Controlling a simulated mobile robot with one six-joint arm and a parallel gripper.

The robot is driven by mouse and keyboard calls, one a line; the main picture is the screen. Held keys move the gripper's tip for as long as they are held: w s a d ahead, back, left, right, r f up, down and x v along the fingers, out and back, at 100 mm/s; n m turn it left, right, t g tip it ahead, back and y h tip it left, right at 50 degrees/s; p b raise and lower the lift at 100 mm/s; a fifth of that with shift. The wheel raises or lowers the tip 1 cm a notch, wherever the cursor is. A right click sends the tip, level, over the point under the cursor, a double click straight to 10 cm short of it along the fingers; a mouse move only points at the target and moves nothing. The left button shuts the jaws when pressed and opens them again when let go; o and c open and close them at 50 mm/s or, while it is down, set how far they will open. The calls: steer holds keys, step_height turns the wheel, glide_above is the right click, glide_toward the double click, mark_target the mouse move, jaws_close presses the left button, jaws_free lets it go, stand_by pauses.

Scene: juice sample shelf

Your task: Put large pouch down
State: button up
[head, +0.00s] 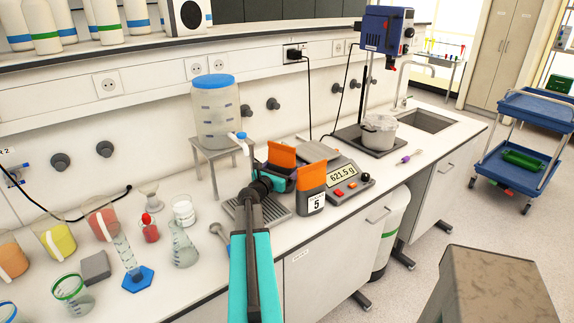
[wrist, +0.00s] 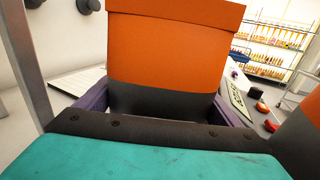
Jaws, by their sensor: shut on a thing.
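An orange-topped, dark grey pouch (head: 283,155) is in my gripper (head: 280,178), over the counter beside the bench scale (head: 345,180). In the wrist view the pouch (wrist: 172,50) fills the middle, upright, with a purple finger of my gripper (wrist: 165,108) on each side. I take this for the large pouch. My gripper is shut on it. Its bottom is hidden, so I cannot tell whether it touches a surface. A second orange and grey pouch (head: 312,188), labelled 5, stands just right of it; its edge shows at right in the wrist view (wrist: 306,115).
The scale display reads 621.5 g. A blue-lidded tank (head: 216,115) on a stand (head: 203,160) is close behind left. A drain grate (head: 243,212) lies below my gripper. Glassware, including a flask (head: 183,250), crowds the left. A stirrer (head: 383,30) stands behind right.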

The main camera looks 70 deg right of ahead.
steer(key=shift+f, duration=0.1)
steer(key=o, duration=1.4)
steer(key=shift+w+a+b, duration=0.35)
steer(key=shift+a+b, duration=0.1)
steer(key=shift+a, duration=1.55)
steer(key=shift+w+a+b, duration=0.35)
steer(key=shift+a+b, duration=0.1)
steer(key=shift+a, duration=1.5)
steer(key=shift+w+a+b, duration=0.35)
steer(key=shift+a+b, duration=0.1)
steer(key=shift+a, duration=1.55)
